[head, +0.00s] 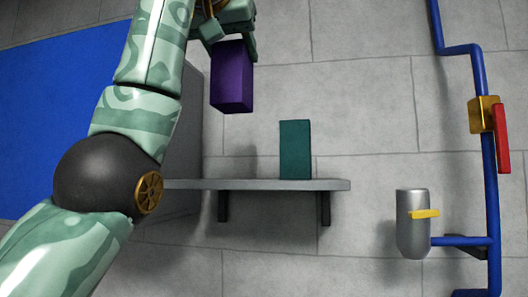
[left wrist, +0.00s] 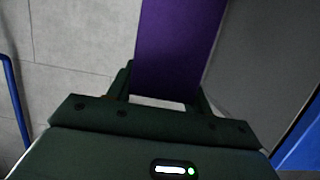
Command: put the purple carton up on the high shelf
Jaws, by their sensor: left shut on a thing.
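The purple carton (head: 232,78) is held in the air by my left gripper (head: 232,45), above and a little left of the middle of the shelf. In the left wrist view the carton (left wrist: 178,45) stands between the two fingers of the gripper (left wrist: 165,95), which are shut on it. The grey shelf (head: 255,185) is fixed to the wall on two dark brackets, and a clear gap shows between it and the carton. My left arm crosses in front of the shelf's left end. My right gripper is not in either view.
A teal box (head: 295,150) stands upright on the shelf, right of its middle. The shelf top left of it is bare. At the right are a blue pipe (head: 489,200) with a red lever (head: 502,138) and a metal cylinder (head: 412,235). A blue panel (head: 60,110) is at the left.

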